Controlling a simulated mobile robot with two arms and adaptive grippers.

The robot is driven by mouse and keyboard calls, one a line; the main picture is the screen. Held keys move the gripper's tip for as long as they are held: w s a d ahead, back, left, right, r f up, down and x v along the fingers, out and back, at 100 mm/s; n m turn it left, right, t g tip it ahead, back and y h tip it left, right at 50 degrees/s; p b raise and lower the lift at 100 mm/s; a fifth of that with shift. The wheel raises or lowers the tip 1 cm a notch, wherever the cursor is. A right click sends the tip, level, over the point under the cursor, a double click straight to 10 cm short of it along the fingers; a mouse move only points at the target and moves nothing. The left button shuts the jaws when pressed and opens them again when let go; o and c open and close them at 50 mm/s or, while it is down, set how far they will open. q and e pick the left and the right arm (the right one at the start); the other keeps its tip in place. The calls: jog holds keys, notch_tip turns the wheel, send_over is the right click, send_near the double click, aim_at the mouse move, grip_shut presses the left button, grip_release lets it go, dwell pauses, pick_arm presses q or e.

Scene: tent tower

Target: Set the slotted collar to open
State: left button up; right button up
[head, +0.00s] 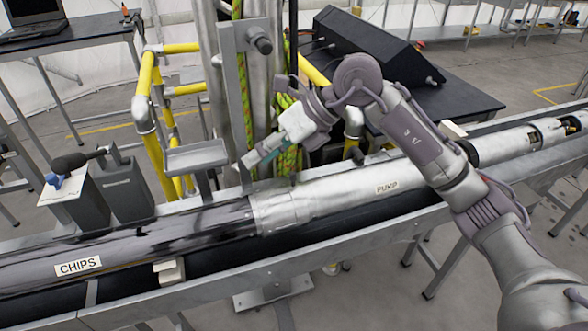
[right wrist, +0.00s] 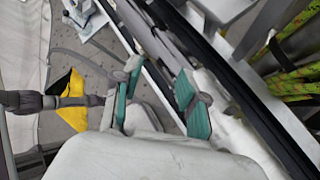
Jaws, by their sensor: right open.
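A bright metal sleeve (head: 282,208) sits around the long horizontal pipe, between its dark section marked CHIPS and its pale section marked PUMP. It appears to be the slotted collar, but I cannot make out its slot or setting. My right gripper (head: 256,157) is above and behind the sleeve in the head view, apart from it, near a small grey tray. The right wrist view shows its teal-padded fingers (right wrist: 158,97) apart with nothing held between them. My left gripper is in neither view.
The pipe lies in a long metal trough (head: 345,235). The grey tray (head: 196,156) and a post with green-yellow rope (head: 287,108) stand close behind it. Yellow railing (head: 147,105) is at the back left. A black sloped console (head: 375,45) stands on a table behind my right arm.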

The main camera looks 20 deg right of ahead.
aim_at(293, 173)
jog(key=w+d+r+m+h, duration=0.1)
jog(key=w+d+m+h, duration=0.1)
jog(key=d+h, duration=0.65)
jog(key=w+f+p, duration=0.1)
jog(key=f, duration=0.3)
jog(key=w+f+y+p, duration=0.1)
jog(key=w+f, duration=0.1)
jog(key=f, duration=0.2)
jog(key=w+f+y+p, duration=0.1)
jog(key=f, duration=0.3)
jog(key=shift+w+a+f+t+y, duration=0.2)
jog(key=shift+a+t+y, duration=0.05)
jog(key=shift+a+t, duration=0.15)
grip_shut()
